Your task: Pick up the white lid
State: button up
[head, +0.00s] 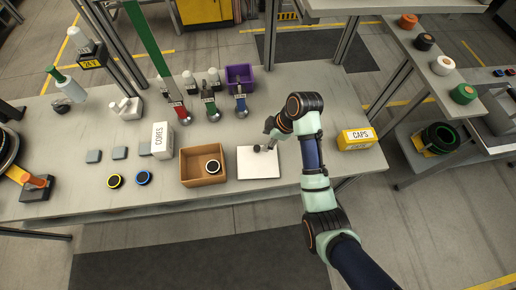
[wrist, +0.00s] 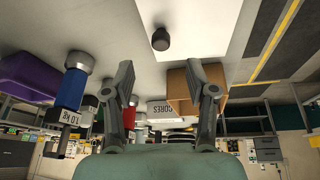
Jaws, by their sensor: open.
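The white lid is a flat white square plate (head: 258,168) lying on the table, right of the open cardboard box. A small dark round knob (head: 257,148) stands on it near its far edge. In the wrist view the white lid (wrist: 220,22) fills the top, with the knob (wrist: 161,40) ahead of the fingers and centred between them. My gripper (head: 267,137) is low over the far side of the lid, close to the knob. In the wrist view my gripper (wrist: 160,78) has its two fingers spread with nothing between them.
A yellow CAPS box (head: 356,139) stands at the right. The table just right of the lid is clear.

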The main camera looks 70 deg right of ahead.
aim_at(257, 148)
jog(key=shift+b+x, duration=0.65)
jog(key=shift+x, duration=3.3)
jog(key=shift+a+r, duration=0.1)
grip_shut()
